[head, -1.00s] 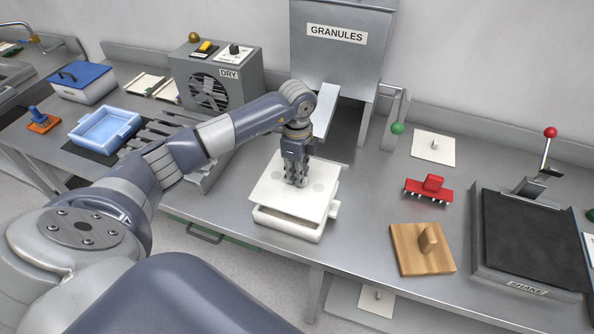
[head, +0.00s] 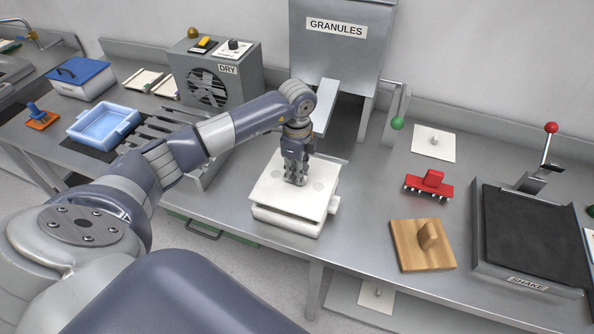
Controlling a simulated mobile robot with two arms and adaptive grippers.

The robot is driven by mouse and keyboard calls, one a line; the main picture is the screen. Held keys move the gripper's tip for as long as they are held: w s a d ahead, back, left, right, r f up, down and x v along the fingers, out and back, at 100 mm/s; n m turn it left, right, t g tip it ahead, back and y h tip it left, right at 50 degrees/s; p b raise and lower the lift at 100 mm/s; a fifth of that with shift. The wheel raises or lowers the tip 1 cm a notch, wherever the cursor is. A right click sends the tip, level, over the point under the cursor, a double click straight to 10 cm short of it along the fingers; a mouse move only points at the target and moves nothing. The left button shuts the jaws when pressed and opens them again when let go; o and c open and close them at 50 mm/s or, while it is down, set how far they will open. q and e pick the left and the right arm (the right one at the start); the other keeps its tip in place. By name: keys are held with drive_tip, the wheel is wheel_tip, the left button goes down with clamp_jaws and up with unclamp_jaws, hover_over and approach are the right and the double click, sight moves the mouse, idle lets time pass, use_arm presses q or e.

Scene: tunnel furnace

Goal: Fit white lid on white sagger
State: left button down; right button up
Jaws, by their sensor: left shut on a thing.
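The white lid (head: 281,201) is a flat square plate and lies over the top of the white sagger (head: 287,225), near the front edge of the bench. The lid looks nearly level and lined up with the sagger, with a thin dark line between them at the front. Whether it is fully seated I cannot tell. My left gripper (head: 296,181) points down on the middle of the lid and is shut on its knob, which the fingers hide. My right gripper is not in view.
The granules hopper (head: 336,50) stands close behind, with its lever (head: 397,123) to the right. A red brush-like tool (head: 429,185), a wooden block (head: 421,245) and the shake plate (head: 527,235) are at right. Another white lid (head: 434,143) lies at the back. A blue tray (head: 103,125) is left.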

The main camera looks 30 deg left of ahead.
use_arm(q)
drive_tip(key=shift+f+b, duration=0.45)
drive_tip(key=shift+f, duration=0.2)
drive_tip(key=shift+f+b, duration=0.4)
drive_tip(key=shift+f, duration=0.2)
drive_tip(key=shift+w+f, duration=0.1)
drive_tip(key=shift+f+b, duration=0.5)
drive_tip(key=shift+f, duration=0.15)
drive_tip(key=c, duration=1.5)
unclamp_jaws()
